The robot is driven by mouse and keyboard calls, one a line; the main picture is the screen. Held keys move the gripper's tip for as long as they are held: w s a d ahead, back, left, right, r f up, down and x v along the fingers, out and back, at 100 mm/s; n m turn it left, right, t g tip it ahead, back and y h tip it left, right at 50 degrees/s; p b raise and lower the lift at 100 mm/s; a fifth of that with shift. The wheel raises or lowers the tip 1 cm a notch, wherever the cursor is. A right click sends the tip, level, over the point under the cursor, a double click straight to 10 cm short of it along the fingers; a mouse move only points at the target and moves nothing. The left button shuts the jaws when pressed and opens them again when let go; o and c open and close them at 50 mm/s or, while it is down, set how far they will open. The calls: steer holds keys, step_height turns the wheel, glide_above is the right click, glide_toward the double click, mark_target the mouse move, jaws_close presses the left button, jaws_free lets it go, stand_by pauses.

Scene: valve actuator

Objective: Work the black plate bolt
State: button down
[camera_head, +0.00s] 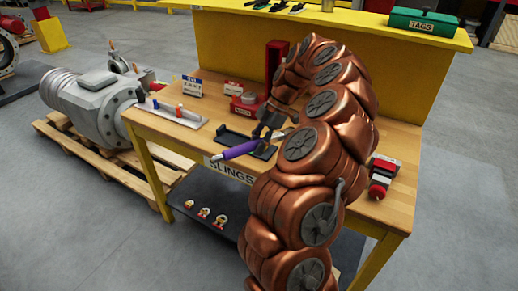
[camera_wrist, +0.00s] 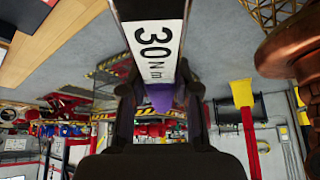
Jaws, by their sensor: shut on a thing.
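My gripper (camera_head: 266,133) is shut on a purple-handled tool (camera_head: 243,149) with pale ends, held over the front edge of the workbench. In the wrist view my gripper (camera_wrist: 160,112) has its fingers on both sides of the tool, whose white label reads "30 N m" (camera_wrist: 156,45); a purple part (camera_wrist: 160,97) shows between the fingers. A black plate (camera_head: 236,138) lies on the bench just behind the tool. The tool and my gripper partly cover this area. I cannot make out a bolt on the plate, nor whether the tool touches the plate.
A grey tray with small items (camera_head: 170,113), a white card holder (camera_head: 191,86) and red boxes (camera_head: 245,103) stand on the wooden bench (camera_head: 215,88). A red device (camera_head: 382,176) sits at right. A grey valve actuator (camera_head: 95,100) rests on a pallet at left.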

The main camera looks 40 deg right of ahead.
steer(key=shift+s+d+f, duration=0.1)
steer(key=shift+s+d, duration=0.05)
steer(key=shift+s, duration=0.15)
steer(key=shift+f+b, duration=0.1)
steer(key=shift+b, duration=0.5)
steer(key=shift+f, duration=0.15)
steer(key=shift+f+b, duration=2.1)
steer(key=shift+f, duration=0.15)
steer(key=shift+b, duration=1.4)
steer(key=shift+f+b, duration=0.8)
steer(key=shift+f, duration=0.2)
stand_by(0.6)
steer(key=shift+w+d, duration=0.1)
steer(key=shift+w, duration=0.05)
